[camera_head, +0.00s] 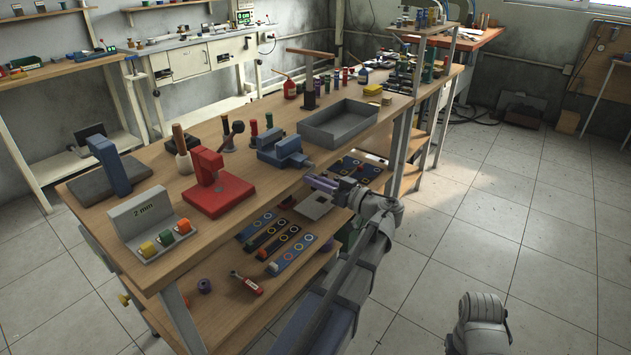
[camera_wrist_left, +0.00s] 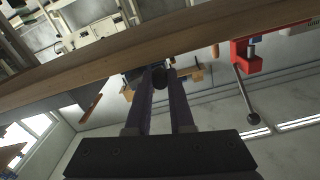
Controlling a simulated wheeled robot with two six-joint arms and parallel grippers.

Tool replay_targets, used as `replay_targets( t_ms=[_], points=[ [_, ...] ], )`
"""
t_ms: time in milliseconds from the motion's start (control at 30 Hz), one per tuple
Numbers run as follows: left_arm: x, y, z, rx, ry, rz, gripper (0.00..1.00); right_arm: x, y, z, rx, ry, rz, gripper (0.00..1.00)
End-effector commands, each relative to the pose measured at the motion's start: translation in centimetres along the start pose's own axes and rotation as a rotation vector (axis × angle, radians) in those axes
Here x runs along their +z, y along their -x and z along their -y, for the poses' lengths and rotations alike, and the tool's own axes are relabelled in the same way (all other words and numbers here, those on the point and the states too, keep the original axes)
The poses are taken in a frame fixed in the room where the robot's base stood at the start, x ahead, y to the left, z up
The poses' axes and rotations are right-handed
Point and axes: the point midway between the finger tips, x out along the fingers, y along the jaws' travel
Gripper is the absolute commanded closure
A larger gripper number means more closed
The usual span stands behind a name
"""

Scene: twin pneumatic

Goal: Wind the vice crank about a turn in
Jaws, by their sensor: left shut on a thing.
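The blue vice (camera_head: 282,148) sits at the front edge of the wooden bench, with its front end facing my left arm. My left gripper (camera_head: 318,183) is at the bench's front edge, just right of and below the vice. In the left wrist view its two dark purple fingers (camera_wrist_left: 161,80) are closed on a dark round knob (camera_wrist_left: 160,77), which looks like the crank's handle. The rest of the crank is hard to make out in either view. My right gripper is not in view; only a part of my right arm shows at the lower right.
A grey tray (camera_head: 340,124) stands right of the vice, and a red press (camera_head: 216,186) stands to its left; its lever with a black ball shows in the wrist view (camera_wrist_left: 253,118). A lower shelf (camera_head: 225,318) holds coloured strips. Open tiled floor lies to the right.

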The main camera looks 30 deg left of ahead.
Motion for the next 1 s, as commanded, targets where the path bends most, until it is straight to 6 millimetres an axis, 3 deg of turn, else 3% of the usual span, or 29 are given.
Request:
replay_targets(
  t_ms=[367, 1000],
  points=[
    [-1.0, 0.0, 0.3, 0.0, -0.181, 0.0, 1.0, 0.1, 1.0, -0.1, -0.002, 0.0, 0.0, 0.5],
    [-3.6, 0.0, -0.1, 0.0, -0.785, -0.001, 1.0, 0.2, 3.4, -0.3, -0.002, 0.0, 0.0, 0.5]
  ],
)
